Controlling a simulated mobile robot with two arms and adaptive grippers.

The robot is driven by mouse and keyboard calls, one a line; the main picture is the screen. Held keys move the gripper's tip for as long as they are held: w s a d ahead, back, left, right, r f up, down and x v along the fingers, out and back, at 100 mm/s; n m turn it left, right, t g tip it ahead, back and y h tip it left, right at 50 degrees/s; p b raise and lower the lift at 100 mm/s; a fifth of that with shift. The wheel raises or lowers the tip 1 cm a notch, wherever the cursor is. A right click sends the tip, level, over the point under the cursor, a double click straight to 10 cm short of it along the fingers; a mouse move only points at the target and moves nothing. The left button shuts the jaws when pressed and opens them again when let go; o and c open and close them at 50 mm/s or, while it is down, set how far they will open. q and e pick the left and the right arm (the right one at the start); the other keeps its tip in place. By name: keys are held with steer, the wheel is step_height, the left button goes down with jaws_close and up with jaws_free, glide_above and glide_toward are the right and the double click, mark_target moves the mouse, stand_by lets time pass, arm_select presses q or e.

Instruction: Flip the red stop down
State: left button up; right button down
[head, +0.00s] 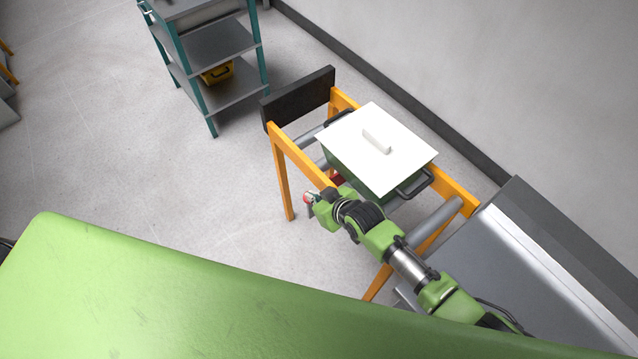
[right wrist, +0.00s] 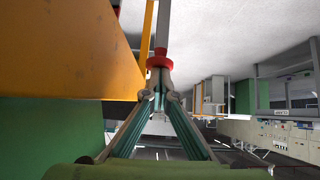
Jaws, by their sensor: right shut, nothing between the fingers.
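A red piece (head: 338,180) shows between the orange rails, just in front of the lidded box and partly hidden by my right arm. A red part (head: 307,196) also shows at the outer side of the near rail, beside my right gripper (head: 311,201). In the right wrist view a red ring (right wrist: 159,62) sits on a grey rod, right at the fingertips of the right gripper (right wrist: 160,77). The fingers are closed together with nothing between them. I cannot tell whether they touch the ring. My left gripper is not in view.
A green box with a white lid (head: 348,133) stands on the rollers between the orange rails (head: 299,158). A dark plate (head: 297,98) closes the far end. A teal shelf (head: 212,47) with a yellow case stands behind. Floor left of the rails is clear.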

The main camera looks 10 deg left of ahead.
steer(key=r+p+v, duration=0.1)
steer(key=v, duration=0.5)
steer(key=w+a+r+p+v, duration=0.1)
steer(key=p+v, duration=0.1)
steer(key=v, duration=0.4)
steer(key=shift+r, duration=0.3)
steer(key=shift+s, duration=0.1)
